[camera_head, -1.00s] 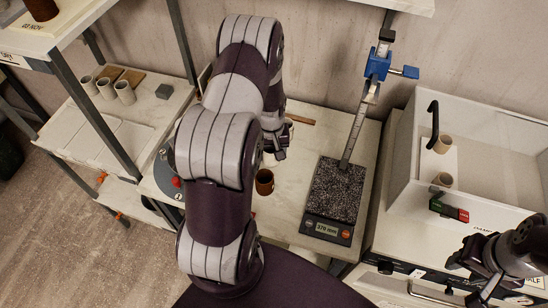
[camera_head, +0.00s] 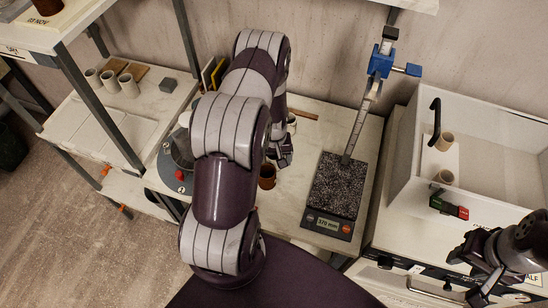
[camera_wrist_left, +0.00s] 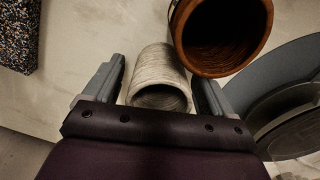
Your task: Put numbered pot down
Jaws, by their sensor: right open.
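In the head view a small part of the pale pot (camera_head: 292,122) shows behind my left gripper (camera_head: 283,152), over the middle bench. I cannot tell whether its base touches the bench. A brown pot (camera_head: 267,177) stands close by; it also shows in the left wrist view (camera_wrist_left: 222,35). My right gripper (camera_head: 480,272) is open and empty at the lower right.
A scale with a speckled plate (camera_head: 337,185) and a blue-clamped post is right of the gripper. A round grey device (camera_head: 172,176) is left, partly behind my arm. Several pale pots (camera_head: 110,82) stand on the left shelf. A white sink (camera_head: 480,135) is at the right.

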